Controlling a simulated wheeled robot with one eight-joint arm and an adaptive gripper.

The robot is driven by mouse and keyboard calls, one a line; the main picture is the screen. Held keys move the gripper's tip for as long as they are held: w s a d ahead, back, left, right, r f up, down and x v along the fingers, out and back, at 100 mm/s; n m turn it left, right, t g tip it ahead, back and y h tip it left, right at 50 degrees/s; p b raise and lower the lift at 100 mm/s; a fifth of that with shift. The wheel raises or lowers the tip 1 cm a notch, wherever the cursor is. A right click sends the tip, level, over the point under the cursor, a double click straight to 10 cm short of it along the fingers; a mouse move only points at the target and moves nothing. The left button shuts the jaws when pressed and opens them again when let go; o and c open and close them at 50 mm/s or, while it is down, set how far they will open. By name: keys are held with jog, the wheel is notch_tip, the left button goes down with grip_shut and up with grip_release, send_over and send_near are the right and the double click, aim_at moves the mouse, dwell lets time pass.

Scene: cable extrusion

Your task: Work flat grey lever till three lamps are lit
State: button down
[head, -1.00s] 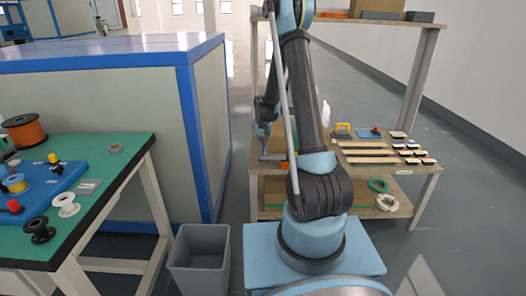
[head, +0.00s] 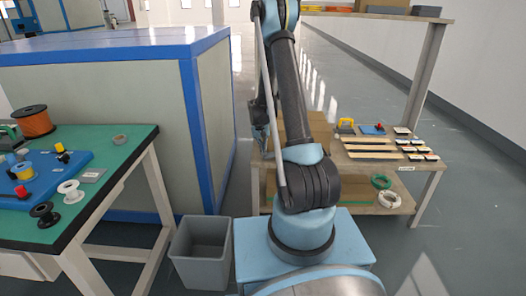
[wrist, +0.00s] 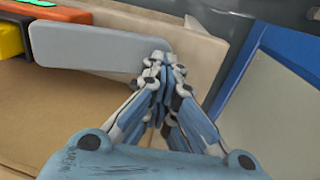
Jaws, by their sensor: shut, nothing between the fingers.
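The flat grey lever (wrist: 95,48) fills the upper left of the wrist view, a plain plate with rounded corners beside an orange block (wrist: 10,38). My gripper (wrist: 164,62) is shut with nothing in it. Its fingertips overlap the lever's right end in the picture; I cannot tell whether they touch it. In the head view my gripper (head: 262,141) hangs at the left end of the wooden bench (head: 410,185), and I cannot make out the lever there. No lamps can be clearly identified in these views.
A bright green shape (wrist: 40,3) shows on the block at the wrist view's top edge. Several small boxes (head: 418,157) and wooden strips (head: 368,147) lie on the bench. A blue-framed cabinet (head: 150,110), a grey bin (head: 201,250) and a green-topped table (head: 110,165) stand left.

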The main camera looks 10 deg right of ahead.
jog(key=shift+a, duration=0.1)
jog(key=a+r, duration=0.2)
jog(key=r, duration=0.4)
jog(key=a+r, duration=0.2)
jog(key=r, duration=0.5)
jog(key=shift+w+a, duration=0.35)
jog(key=shift+w, duration=0.1)
dwell(0.3)
jog(key=s+d+r+n+t, duration=0.1)
jog(key=s+d+r, duration=0.2)
jog(key=s+r, duration=0.6)
jog(key=s+d+r, duration=0.2)
jog(key=s+r, duration=0.3)
jog(key=s, duration=0.8)
jog(key=s+d+f, duration=0.1)
jog(key=s+f, duration=0.2)
jog(key=s, duration=0.7)
jog(key=s+d+f+n+t+y, duration=0.1)
jog(key=s+f, duration=0.2)
jog(key=s, duration=0.8)
jog(key=shift+d+f+y, duration=0.15)
jog(key=shift+d+y, duration=0.05)
jog(key=shift+y, duration=0.1)
